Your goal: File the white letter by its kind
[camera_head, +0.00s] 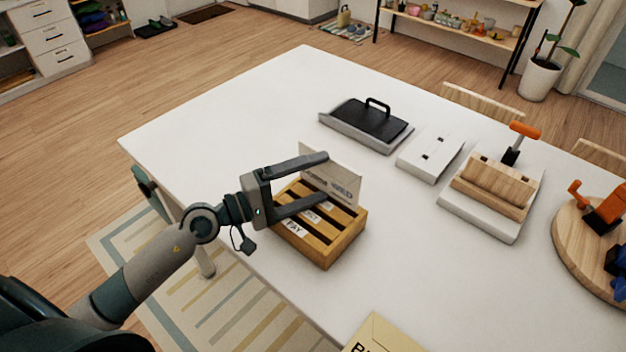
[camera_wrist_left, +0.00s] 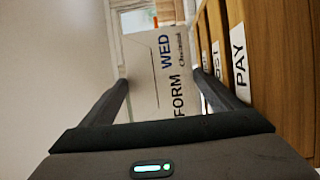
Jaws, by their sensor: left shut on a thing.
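The white letter (camera_head: 346,180) stands upright, held at the far side of the wooden sorter (camera_head: 345,246). Its face reads FORM and WED, clearest in the wrist view (camera_wrist_left: 170,75). The sorter has slots with white labels; the nearest label reads PAY (camera_wrist_left: 239,62), and the others are partly covered. I cannot tell whether the letter's lower edge is inside the far slot or just above it. My right gripper is not in view.
A buff envelope (camera_head: 385,338) lies at the table's front edge. A black-lidded grey tray (camera_head: 368,122), a white box (camera_head: 430,155), a wooden block on a white base (camera_head: 492,190) and a round board (camera_head: 575,245) stand to the right. The table's left far part is clear.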

